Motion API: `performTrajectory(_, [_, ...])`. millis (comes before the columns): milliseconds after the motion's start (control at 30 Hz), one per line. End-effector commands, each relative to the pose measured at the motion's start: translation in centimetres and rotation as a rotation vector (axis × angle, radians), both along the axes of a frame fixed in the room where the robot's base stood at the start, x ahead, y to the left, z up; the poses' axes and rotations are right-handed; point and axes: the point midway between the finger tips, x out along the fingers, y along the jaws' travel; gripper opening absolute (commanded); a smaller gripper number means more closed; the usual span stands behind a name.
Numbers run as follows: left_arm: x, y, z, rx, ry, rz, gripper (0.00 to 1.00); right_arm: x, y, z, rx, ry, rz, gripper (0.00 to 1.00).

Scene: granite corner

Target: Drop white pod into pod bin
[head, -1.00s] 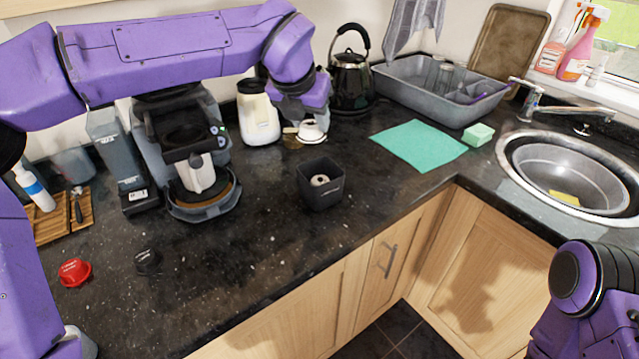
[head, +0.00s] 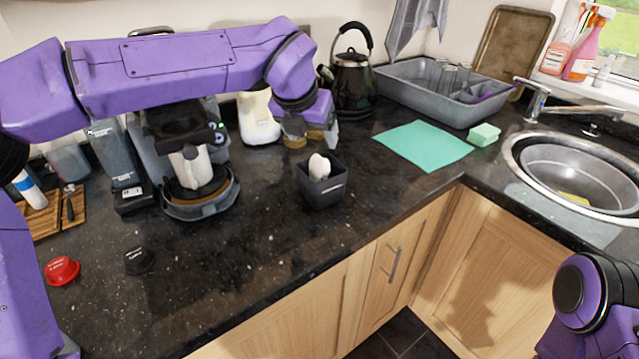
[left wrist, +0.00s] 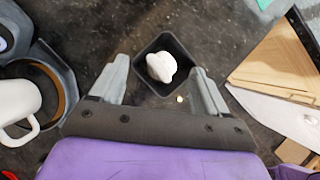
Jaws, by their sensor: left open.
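The white pod (head: 319,167) shows at the mouth of the black pod bin (head: 322,191), tilted and partly above the rim in the head view. In the left wrist view the white pod (left wrist: 160,67) lies within the outline of the square bin (left wrist: 146,48); I cannot tell whether it is resting or still falling. My left gripper (head: 314,139) is open just above and behind the bin, and its fingers, apart from the pod, flank the bin in the wrist view (left wrist: 158,72). My right gripper is out of frame; only part of that arm shows.
A red pod (head: 62,270) and a black pod (head: 139,261) lie at the counter's front left. A coffee machine (head: 196,205) stands left of the bin. A kettle (head: 353,88) and a cream jar (head: 260,118) stand behind. A green cloth (head: 422,145) lies right.

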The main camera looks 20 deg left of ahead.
Motion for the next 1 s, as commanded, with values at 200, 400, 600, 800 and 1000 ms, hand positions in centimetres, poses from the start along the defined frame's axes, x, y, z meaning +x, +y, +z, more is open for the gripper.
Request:
performTrajectory(200, [-1.9,0.1,3.6,-0.003,-0.005,0.001,0.76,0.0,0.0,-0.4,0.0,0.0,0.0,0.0])
performTrajectory(400, [-4.1,0.3,7.4,-0.002,-0.003,0.0,0.76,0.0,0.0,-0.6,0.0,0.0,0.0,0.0])
performTrajectory(600, [-5.0,0.3,8.9,-0.001,0.0,0.0,0.76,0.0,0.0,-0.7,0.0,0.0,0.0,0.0])
performTrajectory(800, [-5.1,0.3,9.0,-0.001,0.0,0.0,0.76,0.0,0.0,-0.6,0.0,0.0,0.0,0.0])
performTrajectory(1000, [-5.0,0.3,9.0,-0.001,0.0,0.0,0.76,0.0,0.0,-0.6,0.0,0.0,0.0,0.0])
